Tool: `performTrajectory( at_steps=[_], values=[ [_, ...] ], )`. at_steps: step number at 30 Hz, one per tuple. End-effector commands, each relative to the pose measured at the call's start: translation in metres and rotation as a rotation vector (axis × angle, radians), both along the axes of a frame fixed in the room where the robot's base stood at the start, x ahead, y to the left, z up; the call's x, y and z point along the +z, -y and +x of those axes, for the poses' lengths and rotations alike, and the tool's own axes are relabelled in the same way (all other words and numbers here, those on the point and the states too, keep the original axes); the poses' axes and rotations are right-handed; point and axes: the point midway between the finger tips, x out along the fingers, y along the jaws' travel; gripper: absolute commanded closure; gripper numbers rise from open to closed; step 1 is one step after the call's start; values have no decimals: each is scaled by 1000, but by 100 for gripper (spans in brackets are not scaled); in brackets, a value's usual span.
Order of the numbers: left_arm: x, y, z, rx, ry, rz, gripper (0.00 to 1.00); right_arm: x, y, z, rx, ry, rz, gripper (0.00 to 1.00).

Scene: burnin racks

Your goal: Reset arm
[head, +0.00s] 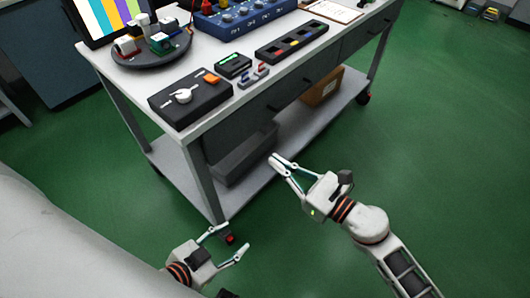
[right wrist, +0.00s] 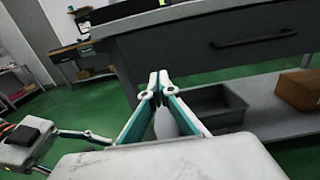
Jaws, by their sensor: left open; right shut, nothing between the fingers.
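My left gripper (head: 228,242) is low in the head view, left of the middle. Its fingers are spread and I see nothing held between them. My right gripper (head: 275,160) is in front of the workbench, lower than its top, in the head view. Its fingers are closed together and empty. In the right wrist view its fingertips (right wrist: 158,80) meet in front of the bench's drawer front. Part of my left gripper (right wrist: 88,136) also shows at the left of the right wrist view.
A wheeled workbench (head: 218,112) holds a black box with a white knob (head: 183,96), a round dark tray (head: 140,60), a blue box (head: 235,22) and a slotted black rack (head: 292,42). Its lower shelf carries a grey bin (right wrist: 212,107) and a cardboard box (right wrist: 300,92). Green floor (head: 440,130) is clear at right.

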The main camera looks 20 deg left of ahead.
Motion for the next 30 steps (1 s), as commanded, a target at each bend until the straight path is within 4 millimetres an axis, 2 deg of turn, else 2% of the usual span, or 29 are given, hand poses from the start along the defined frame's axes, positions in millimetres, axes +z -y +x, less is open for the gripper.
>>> performTrajectory(
  at_steps=[4,12,14,17,20,23,26,30],
  values=[
    [0,0,0,0,1,0,53,0,8,-3,0,0,0,100],
    [0,0,0,0,1,0,53,0,10,-4,-5,-13,9,100],
    [0,0,0,0,1,0,53,2,12,-5,-21,-54,38,100],
    [1,0,0,0,2,-1,53,6,22,-8,-81,-213,146,100],
    [1,0,0,0,2,-1,53,9,44,-9,-178,-472,325,100],
    [1,0,0,0,2,-1,53,4,78,-9,-289,-766,537,100],
    [1,0,0,0,1,0,53,-11,118,-12,-400,-1045,753,100],
    [1,0,0,0,1,0,53,-43,178,-29,-551,-1412,1069,100]
  ],
)
